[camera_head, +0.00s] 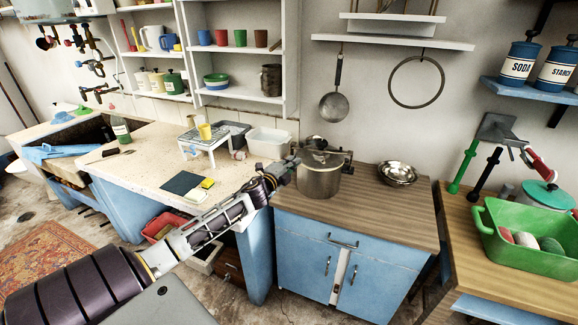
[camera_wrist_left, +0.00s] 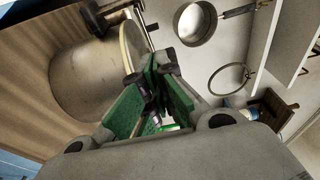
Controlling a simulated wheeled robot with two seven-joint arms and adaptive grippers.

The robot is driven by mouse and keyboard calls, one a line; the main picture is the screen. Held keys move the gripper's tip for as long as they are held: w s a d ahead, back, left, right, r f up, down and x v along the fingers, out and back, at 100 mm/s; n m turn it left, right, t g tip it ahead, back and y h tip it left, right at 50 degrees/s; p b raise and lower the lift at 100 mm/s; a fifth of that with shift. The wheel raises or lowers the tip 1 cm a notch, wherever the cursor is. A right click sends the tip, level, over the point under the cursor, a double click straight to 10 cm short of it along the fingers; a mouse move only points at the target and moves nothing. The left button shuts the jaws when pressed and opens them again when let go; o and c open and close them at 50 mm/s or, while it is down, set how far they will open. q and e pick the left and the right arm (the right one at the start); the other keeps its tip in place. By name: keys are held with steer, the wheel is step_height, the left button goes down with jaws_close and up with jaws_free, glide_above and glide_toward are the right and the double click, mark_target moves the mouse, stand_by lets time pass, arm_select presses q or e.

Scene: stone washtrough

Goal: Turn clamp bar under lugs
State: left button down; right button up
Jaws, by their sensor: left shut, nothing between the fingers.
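A steel pot (camera_head: 320,182) stands on the wooden top of the blue cabinet. Its lid (camera_head: 318,157) is on, with a dark knob on top. A dark clamp bar (camera_head: 342,157) appears to lie across the lid; whether its ends sit under the lugs is too small to tell. My left gripper (camera_head: 288,168) is shut and empty at the pot's left side, near rim height. In the left wrist view its green-padded fingers (camera_wrist_left: 155,85) are beside the pot (camera_wrist_left: 85,85) and lid edge (camera_wrist_left: 131,48); contact cannot be told. Part of the bar (camera_wrist_left: 105,14) shows there. My right gripper is out of view.
A steel bowl (camera_head: 397,173) stands right of the pot. A white basin (camera_head: 268,143) is behind and left. A ladle (camera_head: 335,100) and a ring (camera_head: 417,82) hang on the wall. The cabinet top (camera_head: 370,215) is clear in front.

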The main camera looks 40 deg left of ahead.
arm_select(q)
steer(key=shift+s, duration=1.05)
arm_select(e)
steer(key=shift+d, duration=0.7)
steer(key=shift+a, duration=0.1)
